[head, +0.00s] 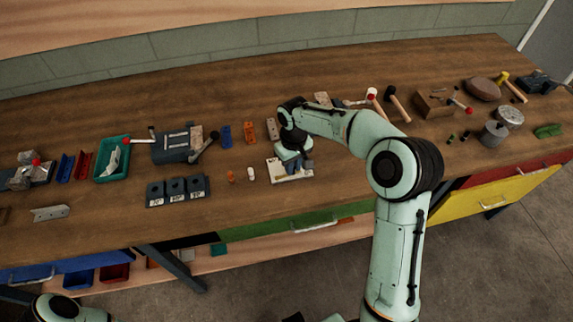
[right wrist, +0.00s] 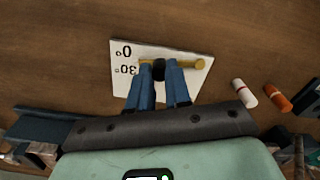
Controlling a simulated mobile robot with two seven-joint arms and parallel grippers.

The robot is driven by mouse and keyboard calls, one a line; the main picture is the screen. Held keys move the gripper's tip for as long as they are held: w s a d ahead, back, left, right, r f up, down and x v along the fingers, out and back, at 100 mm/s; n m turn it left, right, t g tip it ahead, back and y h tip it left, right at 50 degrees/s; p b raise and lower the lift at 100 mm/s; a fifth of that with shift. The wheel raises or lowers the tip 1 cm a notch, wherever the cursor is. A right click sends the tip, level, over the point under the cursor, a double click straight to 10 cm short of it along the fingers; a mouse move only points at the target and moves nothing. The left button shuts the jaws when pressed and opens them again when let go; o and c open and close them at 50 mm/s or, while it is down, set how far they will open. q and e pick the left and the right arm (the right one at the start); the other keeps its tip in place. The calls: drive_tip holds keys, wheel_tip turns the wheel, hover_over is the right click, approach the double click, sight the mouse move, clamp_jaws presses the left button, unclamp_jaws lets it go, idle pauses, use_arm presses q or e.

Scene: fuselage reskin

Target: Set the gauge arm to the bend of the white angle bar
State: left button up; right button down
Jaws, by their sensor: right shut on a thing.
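The gauge is a white plate (head: 281,178) on the bench, also in the right wrist view (right wrist: 199,82), where 0 and 30 degree marks show upside down. Its brass gauge arm (right wrist: 187,64) lies across the plate, its left end between those two marks; more marks may be hidden by my fingers. My right gripper (right wrist: 160,74) is shut on the arm's black knob (right wrist: 159,66); in the head view this gripper (head: 297,165) is over the plate. A pale angled bar (head: 50,213), probably the white angle bar, lies at the far left. My left gripper is out of frame.
Three dark blocks with angle labels (head: 178,190) stand left of the gauge. A white and an orange cylinder lie beside the plate, the white one (right wrist: 243,92) nearer. A green tray (head: 126,168) and a vise (head: 172,150) stand farther left. Tools crowd the right side.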

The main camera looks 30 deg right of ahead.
drive_tip(key=shift+w+r+n+p, duration=0.15)
drive_tip(key=shift+w+n+p, duration=0.25)
drive_tip(key=shift+n, duration=0.3)
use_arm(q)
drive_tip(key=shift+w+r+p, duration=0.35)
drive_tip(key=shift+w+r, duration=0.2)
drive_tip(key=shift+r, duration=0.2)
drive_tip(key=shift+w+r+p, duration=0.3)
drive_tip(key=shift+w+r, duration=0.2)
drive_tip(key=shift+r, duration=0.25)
use_arm(e)
drive_tip(key=shift+w+n, duration=0.55)
drive_tip(key=shift+n, duration=0.75)
drive_tip(key=c, duration=1.1)
unclamp_jaws()
drive_tip(key=shift+o, duration=0.2)
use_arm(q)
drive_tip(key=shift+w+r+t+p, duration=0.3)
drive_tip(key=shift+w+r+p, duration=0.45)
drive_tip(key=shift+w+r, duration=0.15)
use_arm(e)
wheel_tip(320, 180, up, 13)
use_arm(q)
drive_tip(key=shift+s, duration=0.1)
